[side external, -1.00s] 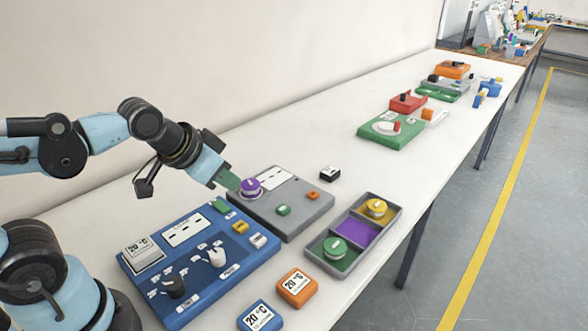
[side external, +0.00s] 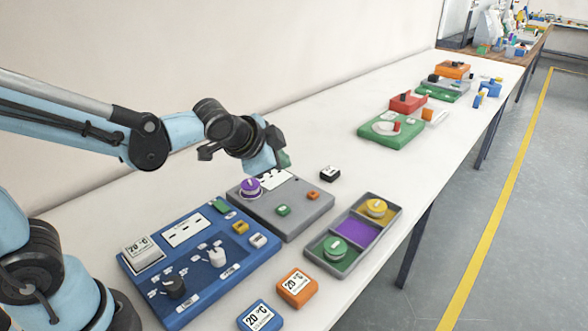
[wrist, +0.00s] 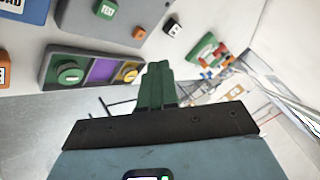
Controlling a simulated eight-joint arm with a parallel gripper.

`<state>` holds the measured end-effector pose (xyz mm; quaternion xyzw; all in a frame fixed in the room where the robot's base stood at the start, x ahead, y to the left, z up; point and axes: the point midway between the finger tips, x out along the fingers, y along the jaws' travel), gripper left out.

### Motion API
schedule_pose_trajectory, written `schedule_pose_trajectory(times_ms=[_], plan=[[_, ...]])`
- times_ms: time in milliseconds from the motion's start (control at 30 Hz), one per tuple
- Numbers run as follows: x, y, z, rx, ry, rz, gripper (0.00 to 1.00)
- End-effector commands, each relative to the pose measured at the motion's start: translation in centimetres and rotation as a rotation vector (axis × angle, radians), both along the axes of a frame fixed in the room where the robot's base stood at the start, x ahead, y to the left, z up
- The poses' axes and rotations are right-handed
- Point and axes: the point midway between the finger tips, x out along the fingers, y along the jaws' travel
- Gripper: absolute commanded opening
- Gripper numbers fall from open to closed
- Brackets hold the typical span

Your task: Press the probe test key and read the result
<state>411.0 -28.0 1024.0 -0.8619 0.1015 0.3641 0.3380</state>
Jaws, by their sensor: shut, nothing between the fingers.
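The grey box (side external: 300,222) carries a purple knob (side external: 250,187), a white panel (side external: 270,184), a green key (side external: 283,210) and a small orange key (side external: 313,195). In the wrist view the green key (wrist: 106,8) reads "TEST". Marks on the white panel are too small to read. My gripper (side external: 284,160) is shut and empty, its green fingers raised above the back edge of the grey box, apart from the keys. In the wrist view my gripper (wrist: 158,68) points away from the green key.
A blue box (side external: 205,262) with switches stands left of the grey box. A grey tray (side external: 322,256) holds green and yellow knobs, its purple middle compartment empty. A small black block (side external: 329,173) lies behind. Orange (side external: 297,286) and blue (side external: 260,316) "20 °C" blocks lie in front.

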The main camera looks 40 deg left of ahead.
Motion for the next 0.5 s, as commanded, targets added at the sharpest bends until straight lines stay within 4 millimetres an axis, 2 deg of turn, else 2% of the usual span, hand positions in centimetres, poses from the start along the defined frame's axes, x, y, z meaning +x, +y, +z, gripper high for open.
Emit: schedule_pose_trajectory(times_ms=[267,500], plan=[[0.0,0.0,-0.6,-0.001,0.001,0.002,0.00],[0.0,0.0,-3.1,-0.001,0.001,0.002,0.00]])
